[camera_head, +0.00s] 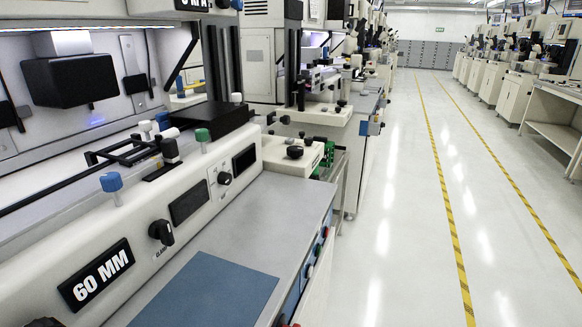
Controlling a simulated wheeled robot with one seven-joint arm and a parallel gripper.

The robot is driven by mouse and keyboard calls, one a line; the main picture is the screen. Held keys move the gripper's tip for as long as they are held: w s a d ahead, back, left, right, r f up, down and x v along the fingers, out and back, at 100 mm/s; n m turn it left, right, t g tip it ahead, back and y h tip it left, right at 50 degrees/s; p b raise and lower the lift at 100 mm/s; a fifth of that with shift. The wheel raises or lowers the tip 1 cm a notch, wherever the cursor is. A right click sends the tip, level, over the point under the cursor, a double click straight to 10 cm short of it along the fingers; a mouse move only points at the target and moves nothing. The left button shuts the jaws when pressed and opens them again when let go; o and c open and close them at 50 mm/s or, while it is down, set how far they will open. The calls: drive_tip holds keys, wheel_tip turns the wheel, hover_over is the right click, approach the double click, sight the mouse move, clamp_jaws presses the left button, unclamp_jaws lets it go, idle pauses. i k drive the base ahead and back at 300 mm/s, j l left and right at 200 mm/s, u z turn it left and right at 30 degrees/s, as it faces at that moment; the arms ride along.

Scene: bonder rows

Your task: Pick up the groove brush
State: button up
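I cannot pick out a groove brush in the head view. Several small knobs and handles stand on the near machine, among them a blue knob (111,183), a green knob (202,135) and a black piece with a white top (170,150). None of them can be told as a brush. A bare blue mat (212,292) lies on the grey bench top (268,222) at the near machine's front. My gripper is not in view.
The near machine carries a "60 MM" label (97,275) and stands along the left. More machines (318,90) continue behind it. Another row (500,75) stands on the right. The pale aisle floor (400,200) between yellow lines (446,190) is clear.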

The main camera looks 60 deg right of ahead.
sight(315, 176)
drive_tip(key=i+l+u, duration=0.15)
drive_tip(key=l, duration=1.25)
drive_tip(key=l+u, duration=0.15)
drive_tip(key=l, duration=1.25)
drive_tip(key=i+l, duration=0.1)
drive_tip(key=l, duration=0.35)
drive_tip(key=i+l, duration=0.15)
drive_tip(key=l, duration=0.25)
drive_tip(key=i+l, duration=0.1)
drive_tip(key=l, duration=0.35)
drive_tip(key=i, duration=0.2)
